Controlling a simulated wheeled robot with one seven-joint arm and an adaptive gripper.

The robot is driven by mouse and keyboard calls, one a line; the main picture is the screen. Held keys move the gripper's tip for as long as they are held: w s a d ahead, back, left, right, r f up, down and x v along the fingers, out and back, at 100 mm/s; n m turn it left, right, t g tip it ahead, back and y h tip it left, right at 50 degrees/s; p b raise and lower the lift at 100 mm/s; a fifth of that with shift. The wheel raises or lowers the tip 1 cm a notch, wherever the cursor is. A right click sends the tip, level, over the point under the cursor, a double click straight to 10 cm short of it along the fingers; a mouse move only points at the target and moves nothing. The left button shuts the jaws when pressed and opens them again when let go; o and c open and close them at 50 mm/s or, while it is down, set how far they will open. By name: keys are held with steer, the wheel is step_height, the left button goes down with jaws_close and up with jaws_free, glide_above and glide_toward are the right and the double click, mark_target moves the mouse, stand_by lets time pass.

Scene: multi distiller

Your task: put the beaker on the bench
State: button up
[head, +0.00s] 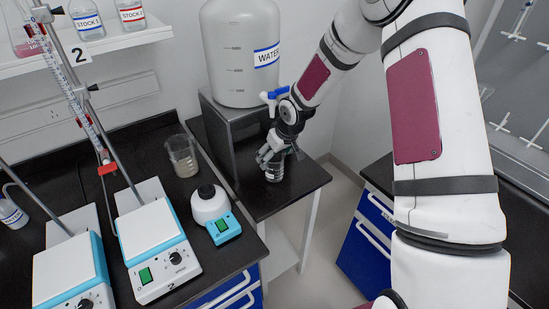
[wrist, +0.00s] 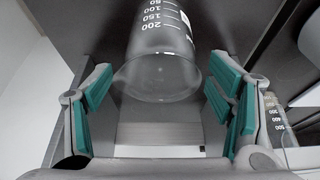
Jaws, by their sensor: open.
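A small clear glass beaker (head: 274,173) stands on the dark side table under the tap of the water tank. In the wrist view the beaker (wrist: 162,45) shows with its scale and rim, between and beyond my fingers. My gripper (head: 280,156) is at the beaker, with its fingers open on either side. The teal finger pads of my gripper (wrist: 162,80) stand apart, with visible gaps to the glass. The fingers partly hide the beaker in the head view. The black bench (head: 152,147) lies to the left.
A larger beaker (head: 182,158) stands on the bench near its back edge. A white and blue device (head: 213,212) and stirrer plates (head: 158,240) fill much of the bench front. The water tank (head: 238,60) rises on a grey stand (head: 232,135) close behind my gripper.

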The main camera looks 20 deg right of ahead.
steer(key=s+d+r+m+h, duration=0.1)
steer(key=s+r, duration=0.8)
steer(key=r, duration=0.4)
steer(key=s+d+r+h, duration=0.1)
steer(key=s+r+h, duration=0.1)
steer(key=s+r, duration=0.85)
steer(key=s+a+r+m, duration=0.1)
steer(key=s+r, duration=0.3)
steer(key=s, duration=0.4)
steer(key=s+a+r+m+t+y, duration=0.1)
steer(key=s+r, duration=0.3)
steer(key=s, duration=0.4)
steer(key=shift+s+r+m+y, duration=0.2)
steer(key=shift+r+m+y, duration=0.1)
steer(key=shift+r, duration=0.05)
